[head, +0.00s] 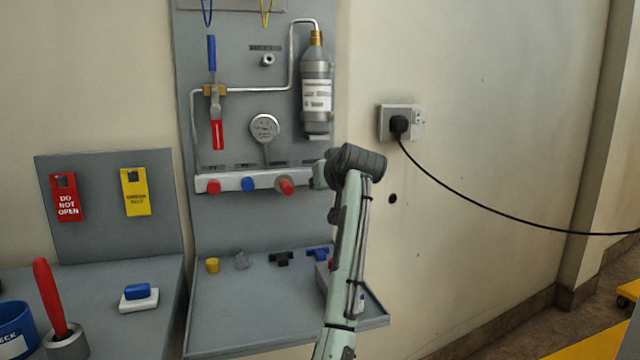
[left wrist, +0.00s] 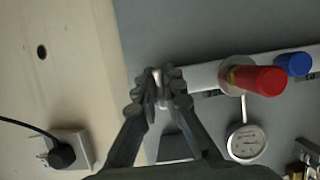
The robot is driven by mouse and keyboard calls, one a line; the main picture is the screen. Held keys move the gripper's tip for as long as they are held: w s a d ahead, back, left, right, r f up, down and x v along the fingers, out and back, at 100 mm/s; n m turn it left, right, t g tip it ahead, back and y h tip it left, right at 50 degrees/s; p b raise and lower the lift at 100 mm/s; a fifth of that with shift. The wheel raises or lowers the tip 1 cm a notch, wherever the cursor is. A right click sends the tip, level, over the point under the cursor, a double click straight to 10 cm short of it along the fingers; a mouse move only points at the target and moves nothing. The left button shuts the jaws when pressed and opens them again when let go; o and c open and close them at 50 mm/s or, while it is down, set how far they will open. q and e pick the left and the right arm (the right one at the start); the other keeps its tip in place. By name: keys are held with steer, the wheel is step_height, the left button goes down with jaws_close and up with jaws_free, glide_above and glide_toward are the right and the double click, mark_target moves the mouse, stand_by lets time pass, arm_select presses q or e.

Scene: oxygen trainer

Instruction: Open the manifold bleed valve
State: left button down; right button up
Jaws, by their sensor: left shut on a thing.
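The white manifold bar (head: 230,184) runs across the grey panel in the head view, with red and blue knobs on its front. It also shows in the left wrist view (left wrist: 205,76), seen upside down. My left gripper (head: 318,176) is at the bar's right end. In the left wrist view my left gripper (left wrist: 158,88) is shut on a small pale fitting at the bar's end, apparently the bleed valve (left wrist: 157,76). The fingers hide most of the fitting, so I cannot tell how far it is turned. My right gripper is in neither view.
A red knob (left wrist: 258,80) is close beside my fingers. A round gauge (head: 264,128) and a grey cylinder (head: 317,95) are above the bar. A shelf (head: 230,310) with small caps is below. A plugged socket (head: 388,122) with a black cable is to the right.

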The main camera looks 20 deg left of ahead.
arm_select(q)
steer(key=c, duration=1.6)
jaws_free()
steer(key=v, duration=1.2)
